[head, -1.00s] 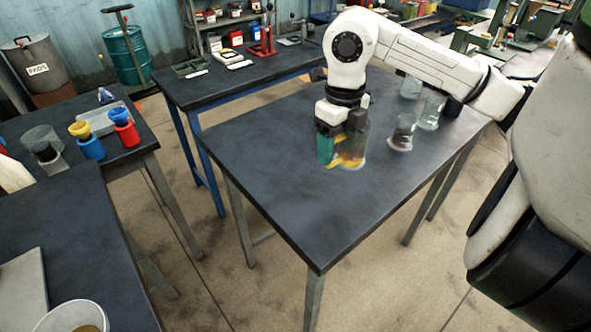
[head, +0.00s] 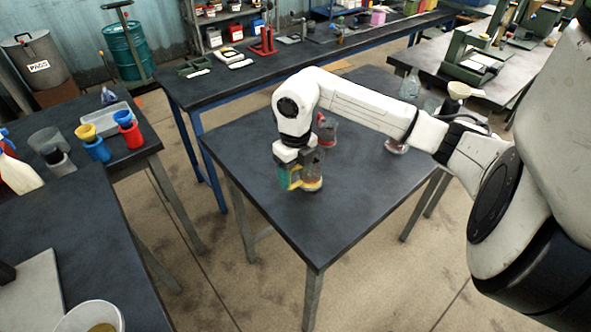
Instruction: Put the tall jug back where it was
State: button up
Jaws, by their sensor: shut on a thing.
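My gripper (head: 302,183) is over the near middle of the dark table, pointing down. It is shut on a clear glass vessel (head: 314,183), which I take for the tall jug. Another vessel, with reddish parts (head: 327,130), stands just behind my arm. A tall clear glass vessel (head: 409,86) stands at the table's far right.
Another glass vessel (head: 397,147) is partly hidden beneath my arm. The dark table (head: 260,215) is bare at front and left. Blue (head: 97,149) and red (head: 131,134) containers stand on the left bench. A white tub (head: 90,318) is at bottom left.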

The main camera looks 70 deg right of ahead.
jog(key=shift+f, duration=0.35)
jog(key=shift+f, duration=0.2)
jog(key=o, duration=1.4)
jog(key=shift+r, duration=0.15)
notch_tip(320, 180, up, 12)
jog(key=b, duration=0.2)
jog(key=shift+r+b, duration=0.1)
jog(key=shift+b, duration=0.25)
